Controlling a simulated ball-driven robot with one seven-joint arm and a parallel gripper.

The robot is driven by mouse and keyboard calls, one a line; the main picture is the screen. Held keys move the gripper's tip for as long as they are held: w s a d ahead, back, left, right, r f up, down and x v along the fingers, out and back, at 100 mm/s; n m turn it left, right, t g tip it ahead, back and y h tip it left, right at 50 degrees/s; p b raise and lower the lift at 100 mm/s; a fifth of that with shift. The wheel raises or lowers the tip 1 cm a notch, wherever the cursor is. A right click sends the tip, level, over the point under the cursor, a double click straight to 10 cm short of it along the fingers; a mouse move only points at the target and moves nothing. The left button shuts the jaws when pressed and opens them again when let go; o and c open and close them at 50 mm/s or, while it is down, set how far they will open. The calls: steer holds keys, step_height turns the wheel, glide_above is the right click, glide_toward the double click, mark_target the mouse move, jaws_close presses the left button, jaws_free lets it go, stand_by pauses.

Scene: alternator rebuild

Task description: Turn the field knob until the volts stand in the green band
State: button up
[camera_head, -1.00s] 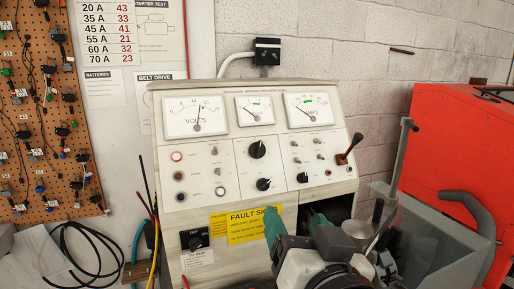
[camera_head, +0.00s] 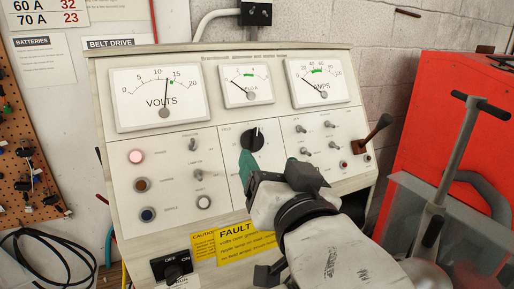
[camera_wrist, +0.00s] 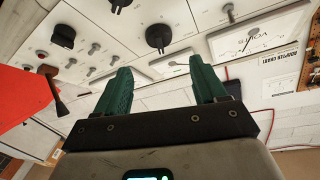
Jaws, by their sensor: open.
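The field knob (camera_head: 254,139) is black and round, in the middle of the sloped panel, its white mark pointing nearly straight up. It also shows in the wrist view (camera_wrist: 158,38), which sees the panel upside down. The volts meter (camera_head: 159,93) is at the panel's upper left; its needle stands between 10 and 15, close to the left edge of the small green band. My gripper (camera_head: 268,166) is just below the knob in the head view. In the wrist view its green fingers (camera_wrist: 163,68) are apart with nothing between them, and the knob lies beyond the tips, clear of them.
The field meter (camera_head: 246,86) and amps meter (camera_head: 318,82) are right of the volts meter. My arm hides the lower middle panel. A red cabinet (camera_head: 450,130) stands at the right.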

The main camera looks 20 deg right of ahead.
mark_target(256, 141)
steer(key=w, duration=0.2)
steer(key=w+d+p, duration=0.1)
steer(key=w, duration=0.4)
steer(key=shift+d, duration=0.15)
steer(key=shift+w+d+p, duration=0.1)
steer(key=shift+w+p, duration=0.2)
steer(key=shift+w, duration=0.4)
steer(key=c, duration=1)
steer(key=shift+m, duration=0.3)
